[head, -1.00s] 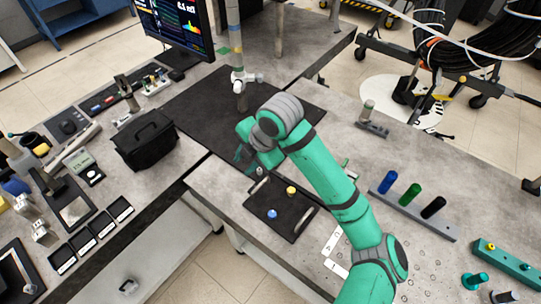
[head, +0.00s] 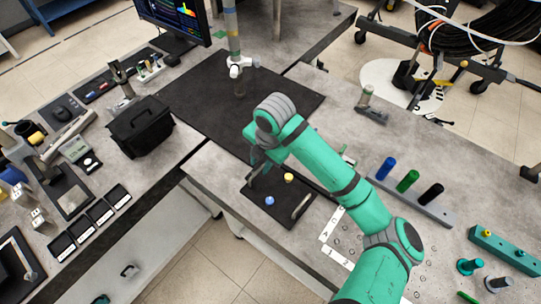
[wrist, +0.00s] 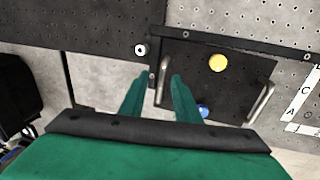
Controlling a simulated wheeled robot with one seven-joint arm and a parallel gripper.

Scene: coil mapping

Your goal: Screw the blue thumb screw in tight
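A blue thumb screw (head: 269,200) stands on a black plate (head: 262,212) with a silver handle at each side. In the wrist view the blue screw (wrist: 203,111) shows just right of the right finger, partly hidden by my gripper. A yellow thumb screw (head: 289,178) stands on the same plate, farther back; it shows clear in the wrist view (wrist: 218,63). My gripper (wrist: 158,76) is open and empty, above the plate's left edge, to the left of the blue screw. How far the screw is driven in cannot be told.
A rack with blue, green and black handles (head: 408,181) stands to the right. A black bag (head: 141,127) sits on the left table. A dark mat (head: 200,90) lies behind.

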